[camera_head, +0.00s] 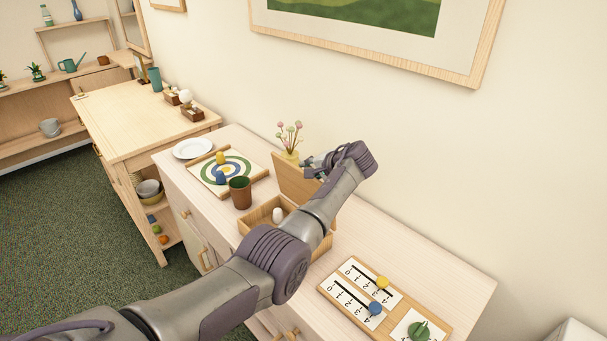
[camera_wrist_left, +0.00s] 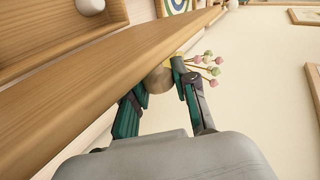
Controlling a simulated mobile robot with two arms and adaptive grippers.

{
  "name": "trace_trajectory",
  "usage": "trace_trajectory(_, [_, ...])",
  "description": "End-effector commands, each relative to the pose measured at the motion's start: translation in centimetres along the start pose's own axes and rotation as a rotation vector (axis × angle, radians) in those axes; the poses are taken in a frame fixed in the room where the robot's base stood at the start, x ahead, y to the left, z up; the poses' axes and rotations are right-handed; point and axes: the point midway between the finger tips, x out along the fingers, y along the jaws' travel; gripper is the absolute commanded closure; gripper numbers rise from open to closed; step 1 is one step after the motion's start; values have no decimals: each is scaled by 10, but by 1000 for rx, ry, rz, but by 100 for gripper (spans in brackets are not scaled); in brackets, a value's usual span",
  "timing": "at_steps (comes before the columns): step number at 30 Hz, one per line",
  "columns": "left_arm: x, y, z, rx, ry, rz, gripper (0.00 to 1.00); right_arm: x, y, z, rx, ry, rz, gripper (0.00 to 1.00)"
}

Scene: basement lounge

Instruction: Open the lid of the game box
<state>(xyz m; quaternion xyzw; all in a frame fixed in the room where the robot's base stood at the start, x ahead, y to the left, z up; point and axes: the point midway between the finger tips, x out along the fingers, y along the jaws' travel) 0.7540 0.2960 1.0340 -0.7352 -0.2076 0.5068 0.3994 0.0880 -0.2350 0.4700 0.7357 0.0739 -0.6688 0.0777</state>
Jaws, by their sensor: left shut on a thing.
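The wooden game box (camera_head: 321,247) stands on the light cabinet, partly hidden behind my left arm. Its lid (camera_head: 294,184) is raised and stands steeply up along the box's wall side, so the inside shows. A white rounded piece (camera_head: 277,215) sits inside; it also shows in the wrist view (camera_wrist_left: 90,6). My left gripper (camera_head: 313,167) is at the lid's upper edge. In the wrist view its fingers (camera_wrist_left: 160,79) are shut on a round wooden knob (camera_wrist_left: 159,80) on the lid (camera_wrist_left: 110,75). My right gripper is not in view.
A dark cup (camera_head: 240,192) and a target board (camera_head: 222,169) with pieces stand left of the box. A flower vase (camera_head: 290,156) is close behind the lid. A scoreboard (camera_head: 350,283) lies to the right. The cabinet top's far right is clear.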

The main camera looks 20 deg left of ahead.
Motion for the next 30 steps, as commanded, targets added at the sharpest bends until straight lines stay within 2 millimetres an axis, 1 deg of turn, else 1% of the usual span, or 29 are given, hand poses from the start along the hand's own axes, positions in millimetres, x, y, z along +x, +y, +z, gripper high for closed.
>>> trace_trajectory(1, [-1, 2, -2, 12, -6, -3, 100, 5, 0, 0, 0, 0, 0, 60])
trace_trajectory(6, [-4, 5, -3, 43, -27, -2, 100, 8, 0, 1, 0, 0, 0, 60])
trace_trajectory(20, [-5, 6, -3, 53, -37, -1, 100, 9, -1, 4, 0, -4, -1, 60])
trace_trajectory(21, [-5, 6, -3, 52, -37, -1, 69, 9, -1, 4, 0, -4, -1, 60])
trace_trajectory(23, [-5, 6, -3, 52, -37, -1, 59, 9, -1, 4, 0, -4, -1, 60])
trace_trajectory(24, [-5, 6, -3, 52, -37, 0, 52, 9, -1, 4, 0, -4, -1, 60])
trace_trajectory(25, [-5, 6, -3, 52, -37, 0, 47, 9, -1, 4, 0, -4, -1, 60])
trace_trajectory(26, [-5, 6, -3, 52, -37, 0, 45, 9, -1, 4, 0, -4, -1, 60])
trace_trajectory(30, [-5, 6, -3, 52, -37, 0, 45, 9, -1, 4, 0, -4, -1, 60])
